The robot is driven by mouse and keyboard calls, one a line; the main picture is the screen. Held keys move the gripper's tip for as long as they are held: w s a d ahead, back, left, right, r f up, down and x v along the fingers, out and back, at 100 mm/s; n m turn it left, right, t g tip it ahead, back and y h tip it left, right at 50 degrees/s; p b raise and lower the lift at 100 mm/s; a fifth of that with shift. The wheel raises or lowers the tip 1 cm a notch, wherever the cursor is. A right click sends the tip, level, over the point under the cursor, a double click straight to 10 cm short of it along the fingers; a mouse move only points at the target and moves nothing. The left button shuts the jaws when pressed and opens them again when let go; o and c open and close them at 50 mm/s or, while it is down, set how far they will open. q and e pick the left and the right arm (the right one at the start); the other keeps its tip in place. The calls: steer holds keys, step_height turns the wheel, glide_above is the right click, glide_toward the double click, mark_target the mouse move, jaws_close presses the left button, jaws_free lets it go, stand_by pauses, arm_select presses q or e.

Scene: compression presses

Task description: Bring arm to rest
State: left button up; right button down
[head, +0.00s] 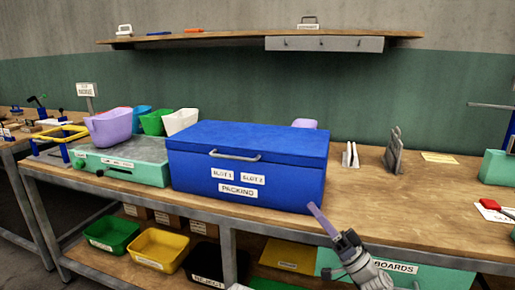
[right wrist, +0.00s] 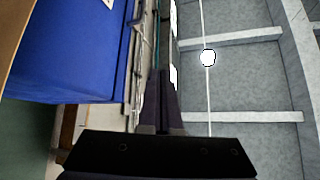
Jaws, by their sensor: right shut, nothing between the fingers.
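My right gripper (head: 318,214) is in front of the workbench at the lower middle of the head view, its fingers pointing up and to the left. It is shut and empty. Its closed fingers also show in the right wrist view (right wrist: 162,100). The fingertips appear close to the lower right corner of the blue packing box (head: 250,150); I cannot tell the exact gap. The box lid is down. The blue box also fills the left of the right wrist view (right wrist: 70,50). My left gripper is not in view.
A green press-like case (head: 125,165) and several coloured bins, one purple (head: 110,127), stand left of the box. Metal holders (head: 393,155) stand to the right. A yellow bin (head: 158,248) and a green bin (head: 110,234) sit below. The bench front right is mostly clear.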

steer(key=s+a+f+g+h, duration=0.1)
steer(key=a+f+g+h, duration=0.4)
steer(key=f, duration=0.6)
steer(key=s+a+f+g+h, duration=0.25)
steer(key=a+f+g, duration=0.35)
steer(key=f, duration=0.5)
steer(key=s+d+f+m+g+h, duration=0.4)
steer(key=d+f+m+h, duration=0.1)
steer(key=d+f+h, duration=0.85)
steer(key=s+a+n+h, duration=0.1)
steer(key=s+a+n, duration=0.4)
steer(key=a, duration=0.6)
step_height(320, 180, up, 34)
steer(key=s+p, duration=0.1)
steer(key=p, duration=3.3)
steer(key=shift+m+g, duration=0.4)
steer(key=shift+s, duration=0.1)
